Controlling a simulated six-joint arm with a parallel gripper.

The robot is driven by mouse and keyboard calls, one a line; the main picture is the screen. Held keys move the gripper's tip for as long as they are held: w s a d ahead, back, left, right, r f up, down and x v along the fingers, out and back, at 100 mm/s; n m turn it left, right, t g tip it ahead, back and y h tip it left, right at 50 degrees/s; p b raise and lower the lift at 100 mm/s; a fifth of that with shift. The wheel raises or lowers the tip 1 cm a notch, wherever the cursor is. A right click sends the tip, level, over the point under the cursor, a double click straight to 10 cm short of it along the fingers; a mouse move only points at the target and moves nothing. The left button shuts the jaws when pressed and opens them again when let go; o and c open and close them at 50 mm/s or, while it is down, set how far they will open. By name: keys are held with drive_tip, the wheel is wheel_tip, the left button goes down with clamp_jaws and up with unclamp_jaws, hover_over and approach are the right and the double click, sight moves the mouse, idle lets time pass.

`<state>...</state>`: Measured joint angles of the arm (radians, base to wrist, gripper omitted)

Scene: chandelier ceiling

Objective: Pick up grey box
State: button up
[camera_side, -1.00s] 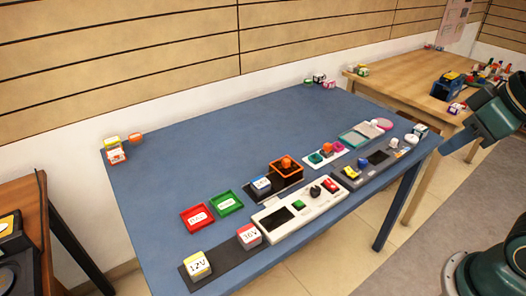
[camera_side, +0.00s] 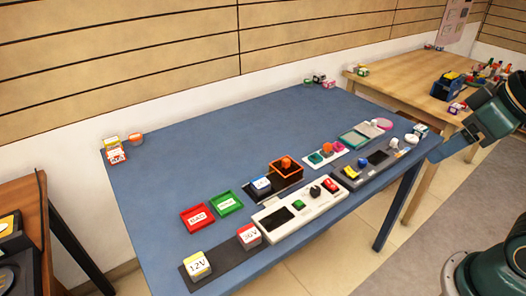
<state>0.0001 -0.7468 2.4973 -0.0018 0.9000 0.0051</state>
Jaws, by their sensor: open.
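A dark grey panel box (camera_side: 350,179) with a blue knob lies at the right part of the blue table, beside the white control panel. A flat grey-green tray (camera_side: 352,139) lies behind it; I cannot tell for certain which one is the grey box. My gripper (camera_side: 446,151) is at the right edge of the view, off the right end of the table and apart from both. It is open and holds nothing that I can see. Its fingers are seen edge-on, and their tips are hard to make out.
The white control panel (camera_side: 285,220), red tray (camera_side: 197,218), green tray (camera_side: 226,203) and orange-topped box (camera_side: 286,171) crowd the front of the blue table (camera_side: 190,130). Battery blocks stand on a dark strip at front left. The table's back middle is clear. A wooden table (camera_side: 405,75) stands behind right.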

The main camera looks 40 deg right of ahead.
drive_tip(key=w+a+m+g+y, duration=0.35)
drive_tip(key=w+m, duration=0.55)
drive_tip(key=w, duration=1.3)
drive_tip(key=w+a+f+m+g+y, duration=0.1)
drive_tip(key=w+f+m+g+y, duration=0.1)
drive_tip(key=w+f+m, duration=0.7)
drive_tip(key=w+f, duration=0.6)
drive_tip(key=f, duration=0.2)
drive_tip(key=shift+w+a+f, duration=0.15)
drive_tip(key=shift+f, duration=0.25)
drive_tip(key=shift+f+y, duration=0.1)
drive_tip(key=shift+y, duration=0.15)
approach(260, 185)
drive_tip(key=shift+w+a+f, duration=0.15)
drive_tip(key=shift+w+f, duration=0.1)
drive_tip(key=shift+f, duration=0.55)
drive_tip(key=shift+w+a+f, duration=0.15)
drive_tip(key=shift+w+f, duration=0.15)
drive_tip(key=shift+f, duration=0.55)
